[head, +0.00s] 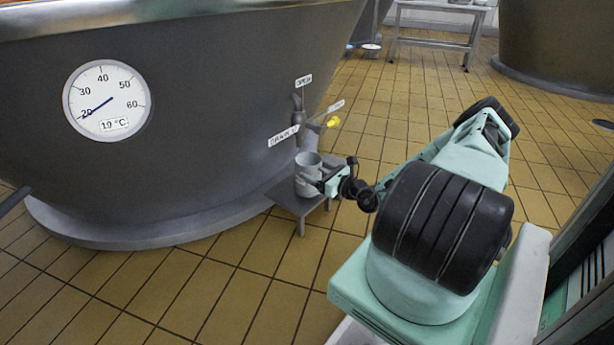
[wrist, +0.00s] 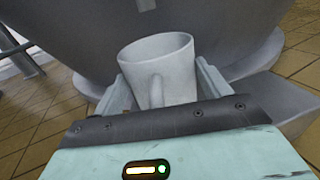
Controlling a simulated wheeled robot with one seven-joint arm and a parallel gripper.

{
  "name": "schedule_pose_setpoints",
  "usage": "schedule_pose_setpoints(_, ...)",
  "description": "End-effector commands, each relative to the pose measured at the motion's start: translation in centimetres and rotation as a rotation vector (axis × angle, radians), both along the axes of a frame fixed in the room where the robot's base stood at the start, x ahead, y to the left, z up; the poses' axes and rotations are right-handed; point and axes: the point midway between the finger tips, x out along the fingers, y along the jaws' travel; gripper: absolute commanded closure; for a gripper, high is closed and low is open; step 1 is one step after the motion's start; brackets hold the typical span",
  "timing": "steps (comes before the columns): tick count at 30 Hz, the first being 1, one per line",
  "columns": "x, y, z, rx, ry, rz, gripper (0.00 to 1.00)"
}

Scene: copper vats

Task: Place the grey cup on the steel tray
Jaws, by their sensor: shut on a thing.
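The grey cup (head: 307,163) is in my gripper (head: 318,180), beside the vat's outlet and over or on a small low metal stand (head: 288,197). I cannot tell if the cup touches the stand. In the wrist view, the cup (wrist: 160,57) is nearly upright, its open rim up and its handle towards the camera. The fingers of my gripper (wrist: 165,90) are shut on it, one on each side. I cannot make out the steel tray for certain; pale items (head: 468,3) lie on a steel table at the back, cut off by the picture's top edge.
A large vat (head: 200,110) with a dial fills the left. A yellow-handled tap (head: 333,122) and label tags stick out close to the cup. The steel table (head: 432,42) stands far back. Tiled floor (head: 400,100) between is clear. Another vat (head: 560,45) stands at the right.

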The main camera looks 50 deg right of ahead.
Motion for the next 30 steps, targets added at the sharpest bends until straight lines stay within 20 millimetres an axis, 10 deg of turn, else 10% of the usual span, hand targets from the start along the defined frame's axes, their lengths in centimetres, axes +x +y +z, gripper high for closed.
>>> schedule_pose_setpoints(8,3.8,0.2,-0.5,-0.002,-0.003,0.005,0.50)
schedule_pose_setpoints(25,3.8,0.1,-1.7,0.000,-0.001,0.001,0.50)
schedule_pose_setpoints(26,3.7,0.1,-1.7,0.000,0.000,0.001,0.16)
schedule_pose_setpoints(27,3.7,0.1,-1.7,0.000,0.000,0.001,0.05)
schedule_pose_setpoints(30,3.7,0.1,-1.7,0.000,0.000,0.001,0.03)
